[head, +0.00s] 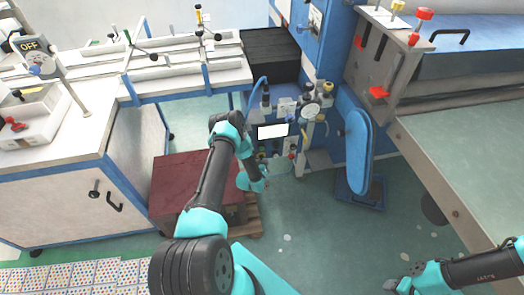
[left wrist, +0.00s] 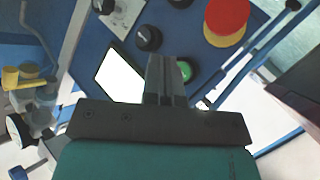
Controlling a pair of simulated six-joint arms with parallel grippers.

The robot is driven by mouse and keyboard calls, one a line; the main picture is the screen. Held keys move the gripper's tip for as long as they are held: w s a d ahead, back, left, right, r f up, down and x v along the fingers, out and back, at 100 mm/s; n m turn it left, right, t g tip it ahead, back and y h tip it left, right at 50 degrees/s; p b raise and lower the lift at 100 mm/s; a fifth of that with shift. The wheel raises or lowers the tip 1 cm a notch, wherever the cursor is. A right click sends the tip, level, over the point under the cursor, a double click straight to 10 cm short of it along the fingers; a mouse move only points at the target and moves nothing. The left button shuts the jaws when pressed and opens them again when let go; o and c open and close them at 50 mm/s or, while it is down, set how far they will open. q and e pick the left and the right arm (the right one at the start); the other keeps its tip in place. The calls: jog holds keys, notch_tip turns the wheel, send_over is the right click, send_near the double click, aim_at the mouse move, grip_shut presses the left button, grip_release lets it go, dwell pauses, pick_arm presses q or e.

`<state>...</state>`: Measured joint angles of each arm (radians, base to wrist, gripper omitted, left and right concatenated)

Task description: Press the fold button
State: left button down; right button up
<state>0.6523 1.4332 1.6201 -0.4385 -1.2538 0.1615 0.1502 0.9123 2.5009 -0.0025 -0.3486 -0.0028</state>
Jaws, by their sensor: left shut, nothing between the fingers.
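The blue control panel (head: 272,150) with a white screen (head: 272,131) stands on the machine in the middle of the head view. My left gripper (left wrist: 165,62) is shut and empty in front of this panel. In the left wrist view its fingertips overlap the edge of a green button (left wrist: 184,70), which shows just to their right. I cannot tell whether they touch it. The white screen (left wrist: 118,76) is to their left. No label marks a fold button. My right arm (head: 470,272) is at the lower right of the head view, with its fingers not made out.
A red button on a yellow base (left wrist: 226,18) and a black knob (left wrist: 148,38) are close to my left fingertips. Gauges and valves (left wrist: 30,110) stand at the left of the wrist view. A dark red box (head: 180,185) sits beside my left arm.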

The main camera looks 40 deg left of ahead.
pick_arm(q)
jog(key=shift+w+a, duration=0.7)
jog(key=shift+a, duration=0.2)
jog(key=shift+w+a, duration=0.7)
jog(key=shift+a, duration=0.15)
jog(key=shift+w+a, duration=0.1)
dwell(0.7)
jog(key=shift+w+a, duration=0.15)
jog(key=shift+a, duration=0.05)
jog(key=shift+w+a, duration=0.4)
jog(key=shift+a, duration=0.05)
dwell(1.4)
jog(key=shift+s+d, duration=0.65)
jog(key=shift+d, duration=0.1)
jog(key=shift+d, duration=0.1)
jog(key=s+d, duration=0.3)
jog(key=shift+s+d, duration=0.1)
jog(key=shift+d, duration=0.25)
dwell(0.3)
